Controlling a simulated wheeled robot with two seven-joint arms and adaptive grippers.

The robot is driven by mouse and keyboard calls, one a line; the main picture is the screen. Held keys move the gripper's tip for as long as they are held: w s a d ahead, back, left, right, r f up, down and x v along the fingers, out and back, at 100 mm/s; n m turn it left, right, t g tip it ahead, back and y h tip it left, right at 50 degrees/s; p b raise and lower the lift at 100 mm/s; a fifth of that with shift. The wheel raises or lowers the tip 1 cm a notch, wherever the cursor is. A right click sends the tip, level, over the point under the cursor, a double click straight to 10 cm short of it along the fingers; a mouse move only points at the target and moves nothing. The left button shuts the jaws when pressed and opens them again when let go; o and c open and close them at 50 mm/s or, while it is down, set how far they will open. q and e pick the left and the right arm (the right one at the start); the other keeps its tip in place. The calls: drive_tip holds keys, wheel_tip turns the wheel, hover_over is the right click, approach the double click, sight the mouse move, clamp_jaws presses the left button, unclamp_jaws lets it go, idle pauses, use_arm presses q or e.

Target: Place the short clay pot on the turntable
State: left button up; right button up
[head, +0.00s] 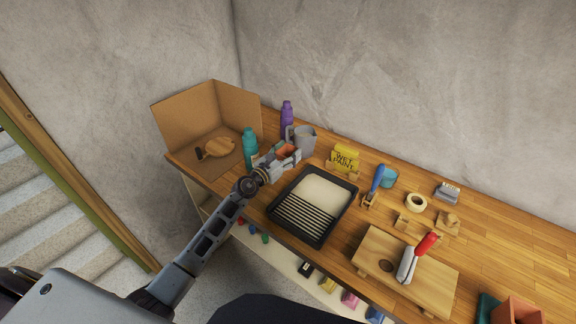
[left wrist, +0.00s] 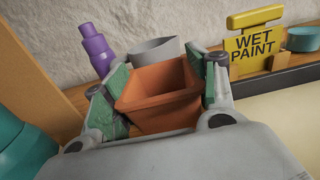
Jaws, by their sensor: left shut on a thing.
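My left gripper (head: 285,153) is shut on an orange clay pot (head: 288,148). In the left wrist view the square-rimmed pot (left wrist: 158,98) sits upright between the green-padded fingers, its open top showing. Whether its base touches the bench is hidden. A round wooden disc that looks like the turntable (head: 220,147) lies inside the cardboard corner screen, left of the gripper. A dark piece sticks out at its left edge. A second orange pot (head: 517,312) is partly cut off at the lower right. My right gripper is out of view.
A teal bottle (head: 250,147) stands between the gripper and the disc. A purple bottle (head: 287,118) and grey mug (head: 306,139) stand behind the gripper. The cardboard screen (head: 187,118) walls the disc's back. A paint tray (head: 312,237) and yellow sign (head: 345,157) are to the right.

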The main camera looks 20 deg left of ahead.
use_arm(q)
drive_tip(key=shift+f, duration=0.4)
drive_tip(key=shift+f, duration=0.1)
drive_tip(key=shift+f+b, duration=0.75)
drive_tip(key=shift+b, duration=0.1)
drive_tip(key=shift+f+b, duration=0.8)
drive_tip(key=shift+f, duration=0.25)
drive_tip(key=shift+f, duration=0.1)
drive_tip(key=o, duration=1.1)
